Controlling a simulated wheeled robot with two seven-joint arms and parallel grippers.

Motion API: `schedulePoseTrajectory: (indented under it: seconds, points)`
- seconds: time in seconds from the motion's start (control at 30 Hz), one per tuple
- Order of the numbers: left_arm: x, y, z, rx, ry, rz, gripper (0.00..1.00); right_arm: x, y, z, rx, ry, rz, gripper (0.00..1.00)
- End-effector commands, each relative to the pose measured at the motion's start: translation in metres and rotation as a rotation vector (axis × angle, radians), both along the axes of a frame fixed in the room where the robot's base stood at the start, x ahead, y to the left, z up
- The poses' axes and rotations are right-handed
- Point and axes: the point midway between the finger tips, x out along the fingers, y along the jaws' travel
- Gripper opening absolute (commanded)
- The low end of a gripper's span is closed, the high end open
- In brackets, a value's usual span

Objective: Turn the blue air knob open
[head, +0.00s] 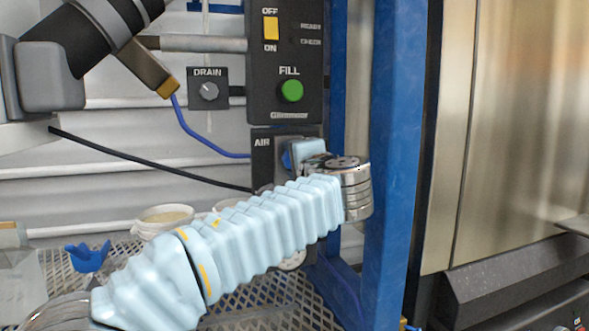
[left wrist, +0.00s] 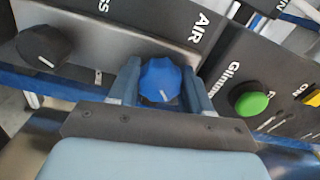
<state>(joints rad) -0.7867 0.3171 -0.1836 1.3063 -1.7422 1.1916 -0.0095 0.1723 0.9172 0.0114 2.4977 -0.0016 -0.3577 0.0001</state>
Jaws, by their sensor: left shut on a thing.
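The blue air knob (left wrist: 161,82) sits on the dark panel marked AIR and has a white pointer line on its face. In the left wrist view it lies between the two fingers of my left gripper (left wrist: 160,88), which is shut on it. My left gripper (head: 305,155) reaches the panel from the right side, with the light blue sleeved arm coming in from the lower left. My right gripper is not in view.
Above the AIR panel are a green FILL button (head: 291,91) and a yellow OFF/ON switch (head: 271,28). A DRAIN knob (head: 209,92) is at the left. A blue upright post (head: 395,150) stands close right of my wrist. White tubs (head: 165,215) sit on the mesh shelf below.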

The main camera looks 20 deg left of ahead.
Motion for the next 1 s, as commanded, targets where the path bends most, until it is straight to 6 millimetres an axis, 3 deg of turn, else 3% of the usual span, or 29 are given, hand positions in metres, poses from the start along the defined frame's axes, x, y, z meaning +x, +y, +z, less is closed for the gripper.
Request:
schedulePoseTrajectory:
  seconds: [0.67,0.7,0.83,1.0]
  points:
    - [0.0,0.0013,-0.0028,-0.05,-0.028,0.006,0.18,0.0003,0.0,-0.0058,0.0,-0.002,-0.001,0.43]
    - [0.0,0.0013,-0.0028,-0.05,-0.028,0.006,0.53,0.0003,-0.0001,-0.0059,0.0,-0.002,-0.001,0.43]
    - [0.0,0.0011,-0.0022,-0.049,-0.029,0.004,0.73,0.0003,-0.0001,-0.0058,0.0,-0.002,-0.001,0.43]
    - [0.0,0.0006,-0.0014,-0.049,-0.03,0.003,0.74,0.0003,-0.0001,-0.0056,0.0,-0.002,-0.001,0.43]
